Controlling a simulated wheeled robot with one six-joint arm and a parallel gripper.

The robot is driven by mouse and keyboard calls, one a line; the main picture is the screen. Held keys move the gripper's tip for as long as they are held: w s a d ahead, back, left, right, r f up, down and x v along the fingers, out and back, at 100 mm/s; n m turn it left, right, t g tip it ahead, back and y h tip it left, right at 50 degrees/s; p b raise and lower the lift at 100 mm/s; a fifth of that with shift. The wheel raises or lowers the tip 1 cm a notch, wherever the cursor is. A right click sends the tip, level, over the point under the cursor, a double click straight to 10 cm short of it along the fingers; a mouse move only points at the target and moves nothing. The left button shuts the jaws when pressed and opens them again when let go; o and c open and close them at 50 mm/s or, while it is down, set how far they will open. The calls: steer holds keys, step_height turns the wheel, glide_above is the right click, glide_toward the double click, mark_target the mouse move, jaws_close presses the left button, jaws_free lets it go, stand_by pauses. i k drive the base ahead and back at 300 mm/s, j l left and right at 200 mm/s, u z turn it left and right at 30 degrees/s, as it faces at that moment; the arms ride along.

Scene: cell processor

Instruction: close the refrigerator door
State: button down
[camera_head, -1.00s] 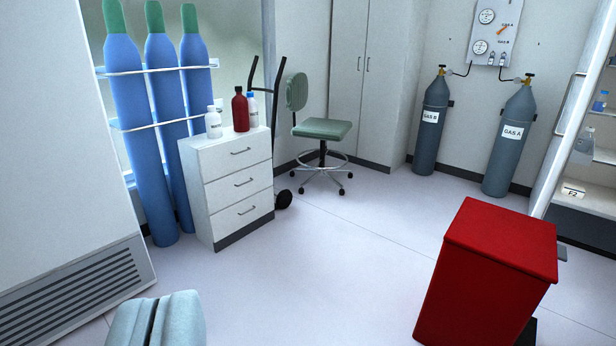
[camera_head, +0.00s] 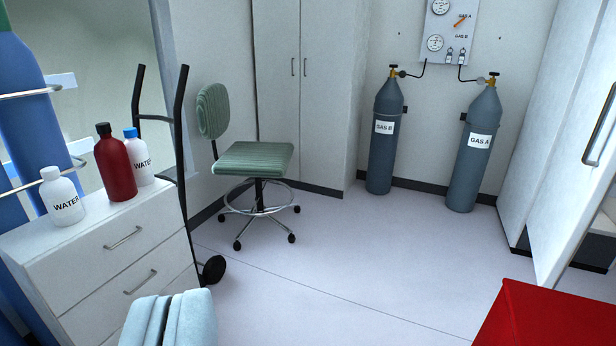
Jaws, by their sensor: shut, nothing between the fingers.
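The white refrigerator door (camera_head: 570,150) stands open at the right edge of the view. Its outer face shows, with a dark bar handle (camera_head: 602,125) near its right side. The door's lower corner reaches down just behind a red box. A small part of a shelved interior (camera_head: 606,232) shows to the right of the door's edge; the rest is out of view. My gripper (camera_head: 168,308) is pale blue at the bottom left. Its fingers are together and empty, well apart from the door.
A red box (camera_head: 560,322) stands at the lower right, before the door. A drawer cabinet (camera_head: 95,265) with bottles is at the left. A green chair (camera_head: 254,160), a hand truck (camera_head: 180,130) and gas cylinders (camera_head: 385,140) stand farther back. The middle floor is clear.

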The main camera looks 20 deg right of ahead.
mark_target(580, 175)
steer(key=i+z, duration=0.65)
steer(key=z, duration=0.15)
steer(key=i+j+z, duration=0.1)
steer(key=i+z, duration=0.25)
steer(key=i+j+z, duration=0.2)
steer(key=z, duration=0.2)
steer(key=i+j+z, duration=0.15)
steer(key=i+z, duration=0.25)
steer(key=i+j+z, duration=0.85)
steer(key=j, duration=0.25)
steer(key=i+l, duration=0.05)
steer(key=i, duration=0.05)
